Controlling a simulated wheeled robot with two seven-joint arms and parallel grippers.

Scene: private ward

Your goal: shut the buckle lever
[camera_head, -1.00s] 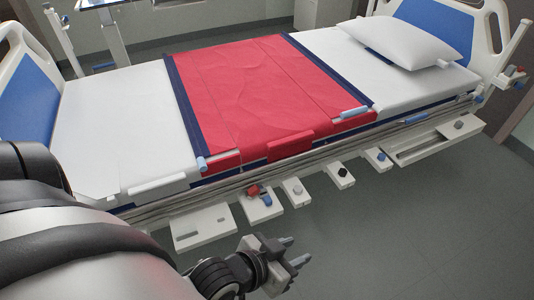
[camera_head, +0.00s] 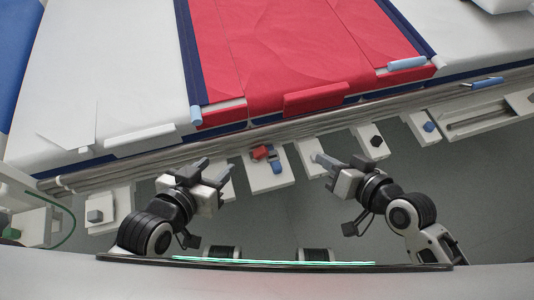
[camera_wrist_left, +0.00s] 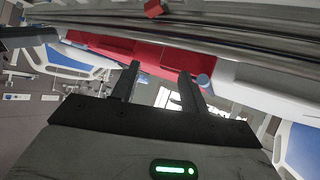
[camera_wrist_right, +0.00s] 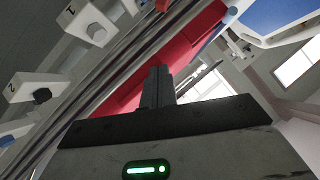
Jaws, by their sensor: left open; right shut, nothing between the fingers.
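A small red lever-like part (camera_head: 260,153) sits beside a blue part (camera_head: 276,160) on a white plate (camera_head: 270,180) at the bed's side rail. I take this as the buckle, but its lever's angle is too small to tell. A red block also shows at the top of the left wrist view (camera_wrist_left: 153,8). My left gripper (camera_head: 213,169) is open and empty, left of the red part and apart from it. My right gripper (camera_head: 322,161) is shut and empty, to the right of that plate. The right wrist view shows its fingers (camera_wrist_right: 158,84) together.
Several other white plates line the rail, one with a black knob (camera_head: 376,141) and one with a blue knob (camera_head: 429,127). The bed (camera_head: 130,80) with a red cover (camera_head: 290,50) stands behind them. Open floor (camera_head: 290,225) lies between my arms.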

